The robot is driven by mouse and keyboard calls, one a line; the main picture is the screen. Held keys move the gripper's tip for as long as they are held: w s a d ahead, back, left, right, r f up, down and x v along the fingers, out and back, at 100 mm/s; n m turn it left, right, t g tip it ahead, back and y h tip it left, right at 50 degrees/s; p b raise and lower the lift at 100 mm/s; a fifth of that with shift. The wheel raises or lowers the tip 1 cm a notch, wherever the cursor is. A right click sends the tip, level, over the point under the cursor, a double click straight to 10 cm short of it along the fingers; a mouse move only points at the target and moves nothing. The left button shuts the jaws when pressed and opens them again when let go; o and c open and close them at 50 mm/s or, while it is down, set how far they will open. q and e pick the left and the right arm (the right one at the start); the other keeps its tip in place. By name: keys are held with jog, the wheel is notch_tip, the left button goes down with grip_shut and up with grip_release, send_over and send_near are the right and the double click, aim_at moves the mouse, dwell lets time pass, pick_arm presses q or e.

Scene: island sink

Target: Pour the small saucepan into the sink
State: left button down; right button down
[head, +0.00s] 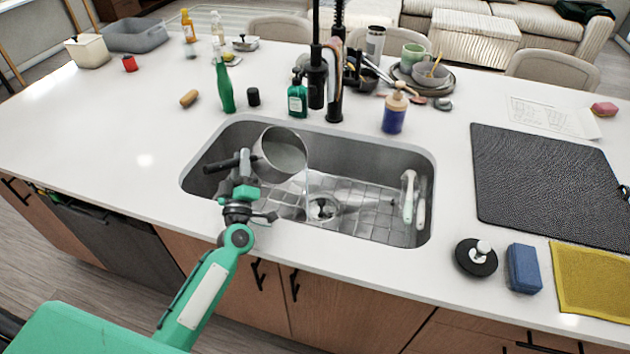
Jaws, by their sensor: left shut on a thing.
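The small saucepan (281,154) is a grey metal pot with a black handle (222,163). It is held over the left part of the sink (368,151), tilted so that its opening faces me and to the right. Clear liquid streams from its right rim down into the sink, near the drain (322,208). My left gripper (240,170) comes up from the lower left and is shut on the saucepan's handle. The fingertips are partly hidden by the handle. My right gripper does not show.
Brushes (408,195) stand at the sink's right side. A dark mat (545,180) covers the right counter. The left counter is mostly clear.

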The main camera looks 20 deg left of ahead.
pick_arm(q)
jog(key=shift+d+r+m, duration=0.25)
jog(key=shift+r+m, duration=0.1)
jog(key=shift+m, duration=0.05)
dwell(0.5)
jog(key=shift+s+d+r+m+t+h+b, duration=0.1)
jog(key=shift+d+r+m+t+h+b, duration=0.25)
jog(key=shift+d+r+m+h, duration=0.45)
dwell(1.5)
jog(key=shift+s+d+f+m+t+h+b, duration=0.15)
jog(key=shift+d+m+h+b, duration=0.15)
jog(key=shift+m, duration=0.25)
jog(key=shift+w+d+m+t+h+b, duration=0.1)
jog(key=shift+d+m+t+h+b, duration=0.15)
jog(key=shift+m, duration=0.25)
jog(key=shift+s+d+f+m+t+h+b, duration=0.1)
jog(key=shift+d+m+h+b, duration=0.2)
jog(key=shift+m, duration=0.25)
dwell(0.6)
